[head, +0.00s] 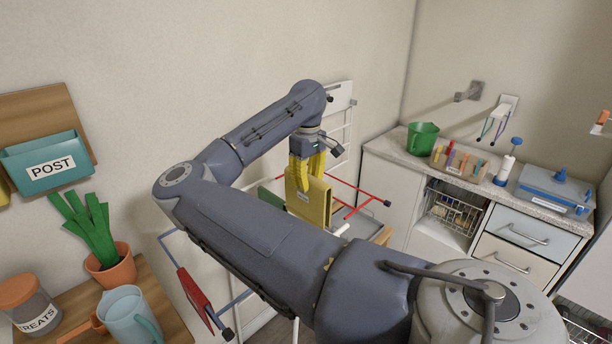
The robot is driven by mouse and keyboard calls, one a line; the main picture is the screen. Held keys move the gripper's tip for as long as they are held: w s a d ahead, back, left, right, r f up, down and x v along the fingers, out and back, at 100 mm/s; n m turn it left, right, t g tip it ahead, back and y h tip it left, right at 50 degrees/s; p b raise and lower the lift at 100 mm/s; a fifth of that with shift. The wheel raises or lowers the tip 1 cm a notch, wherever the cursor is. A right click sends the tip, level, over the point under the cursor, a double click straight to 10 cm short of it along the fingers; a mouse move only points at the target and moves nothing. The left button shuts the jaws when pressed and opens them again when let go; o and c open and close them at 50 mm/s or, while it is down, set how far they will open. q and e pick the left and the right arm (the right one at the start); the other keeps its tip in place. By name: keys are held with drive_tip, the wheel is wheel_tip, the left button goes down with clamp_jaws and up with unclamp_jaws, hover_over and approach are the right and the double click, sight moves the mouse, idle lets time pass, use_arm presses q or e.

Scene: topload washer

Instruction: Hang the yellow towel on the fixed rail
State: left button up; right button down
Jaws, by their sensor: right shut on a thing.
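The yellow towel (312,203) hangs as a folded, flat piece below my right gripper (306,168). The gripper's yellow fingers are shut on its upper edge, pointing down. The towel is in the middle of the view, among the coloured rods of a rack by the wall. A red rod (362,188) reaches out to the right of the towel. I cannot tell which rod is the fixed rail, or whether the towel touches one. My own right arm hides much of the rack. My left gripper is not in view.
A red cloth (194,298) hangs by a blue rod (240,298) at lower left. A green piece (270,193) is beside the towel. A white wall frame (341,97) stands behind. A counter (392,150) with a green jug (422,139) is at right, a plant pot (112,268) at left.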

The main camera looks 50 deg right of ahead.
sight(308, 219)
drive_tip(key=shift+f, duration=7)
drive_tip(key=c, duration=1.1)
unclamp_jaws()
